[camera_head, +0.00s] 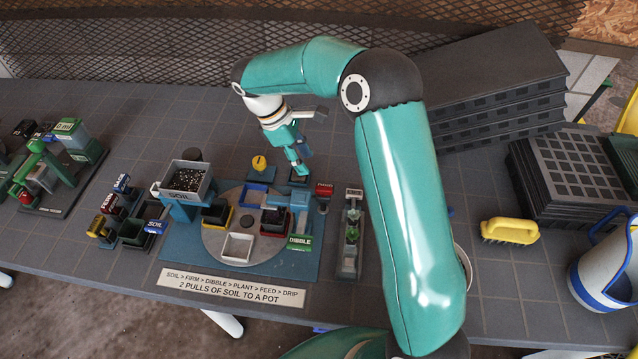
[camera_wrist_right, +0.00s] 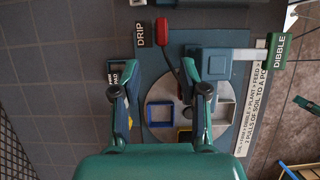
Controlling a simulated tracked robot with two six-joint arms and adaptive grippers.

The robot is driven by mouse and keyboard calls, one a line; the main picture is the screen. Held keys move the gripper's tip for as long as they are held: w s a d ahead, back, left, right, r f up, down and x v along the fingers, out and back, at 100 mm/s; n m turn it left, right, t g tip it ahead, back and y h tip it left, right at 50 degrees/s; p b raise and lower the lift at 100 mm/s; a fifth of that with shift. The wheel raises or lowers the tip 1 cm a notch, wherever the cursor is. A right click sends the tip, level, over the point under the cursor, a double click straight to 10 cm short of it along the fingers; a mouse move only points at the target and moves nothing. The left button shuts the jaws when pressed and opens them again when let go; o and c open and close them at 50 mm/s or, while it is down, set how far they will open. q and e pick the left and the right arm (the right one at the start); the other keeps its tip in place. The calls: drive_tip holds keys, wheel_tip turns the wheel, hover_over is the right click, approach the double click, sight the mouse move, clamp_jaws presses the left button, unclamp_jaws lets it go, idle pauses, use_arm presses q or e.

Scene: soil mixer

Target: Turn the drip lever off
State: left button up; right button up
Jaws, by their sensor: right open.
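The drip lever (camera_wrist_right: 165,30) has a red handle and a dark curved stem in the wrist view. The handle lies beside the brown DRIP sign (camera_wrist_right: 140,34). A dark red sign (camera_head: 324,189) shows at this spot in the head view, where I cannot make out the lever clearly. My right gripper (camera_head: 300,168) hangs over the far right part of the blue station. In the wrist view its fingers (camera_wrist_right: 160,74) are spread and empty. The lever's stem reaches toward the right-hand fingertip; I cannot tell whether they touch. My left gripper is not in view.
The round grey turntable (camera_head: 215,240) carries several pots. The soil hopper (camera_head: 187,180) stands left, the green DIBBLE sign (camera_head: 299,243) in front. A narrow tray (camera_head: 349,250) stands right of the station. A yellow brush (camera_head: 510,231) and stacked trays lie farther right.

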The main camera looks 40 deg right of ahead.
sight(323, 188)
drive_tip(key=x, duration=0.7)
drive_tip(key=p+x, duration=0.1)
drive_tip(key=x, duration=0.2)
drive_tip(key=shift+s+d+f, duration=0.1)
drive_tip(key=shift+s+f, duration=0.05)
drive_tip(key=shift+s, duration=0.2)
